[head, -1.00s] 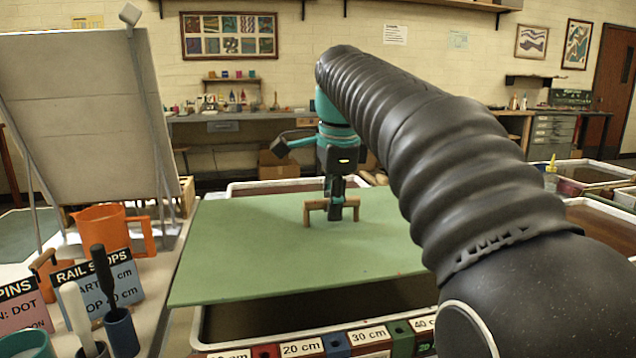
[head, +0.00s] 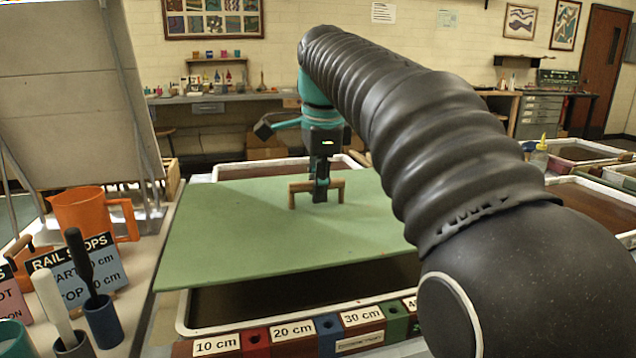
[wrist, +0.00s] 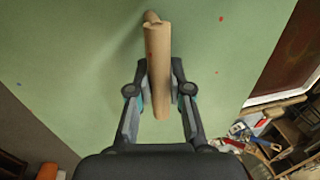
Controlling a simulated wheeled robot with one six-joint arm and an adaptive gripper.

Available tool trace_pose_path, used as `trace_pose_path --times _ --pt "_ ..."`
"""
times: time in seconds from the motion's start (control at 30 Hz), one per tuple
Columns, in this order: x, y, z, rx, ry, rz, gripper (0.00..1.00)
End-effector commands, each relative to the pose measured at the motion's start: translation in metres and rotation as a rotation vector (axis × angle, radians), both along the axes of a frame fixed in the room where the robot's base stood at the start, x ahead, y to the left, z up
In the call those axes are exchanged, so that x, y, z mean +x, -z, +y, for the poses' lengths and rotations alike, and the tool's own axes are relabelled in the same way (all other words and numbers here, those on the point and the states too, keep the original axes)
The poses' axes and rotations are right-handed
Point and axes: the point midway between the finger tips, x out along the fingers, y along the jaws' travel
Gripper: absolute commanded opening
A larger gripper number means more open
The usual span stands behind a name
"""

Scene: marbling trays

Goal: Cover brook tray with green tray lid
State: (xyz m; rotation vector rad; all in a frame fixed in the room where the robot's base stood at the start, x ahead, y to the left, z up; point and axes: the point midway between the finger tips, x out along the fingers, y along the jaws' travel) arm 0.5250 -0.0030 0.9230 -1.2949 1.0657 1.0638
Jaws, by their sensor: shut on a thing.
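The green tray lid (head: 260,245) is a wide flat board with a wooden bar handle (head: 300,187) on top. My gripper (head: 320,190) is shut on that handle; the wrist view shows both fingers (wrist: 160,92) against the handle's sides. The lid is over a white-rimmed tray (head: 183,318) with dark contents, which show below the lid's front edge. The lid looks raised above the tray and reaches past its left side. No name shows on this tray, so I cannot tell if it is the brook tray. My arm hides the lid's right part.
A rail with coloured blocks and distance labels (head: 292,330) runs along the tray's front. At left are an orange jug (head: 85,215), tools in cups (head: 100,322) and a leaning board (head: 70,90). Another tray (head: 230,172) lies behind the lid; more trays (head: 600,205) stand at right.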

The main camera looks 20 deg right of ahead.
Motion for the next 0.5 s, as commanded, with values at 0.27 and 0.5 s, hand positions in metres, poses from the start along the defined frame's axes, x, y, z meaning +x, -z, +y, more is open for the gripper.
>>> trace_pose_path --times 0.27,0.5 --pt "0.000 0.019 0.000 0.000 -0.001 0.000 0.00" --pt "0.000 0.033 0.000 0.000 -0.001 0.000 0.00"
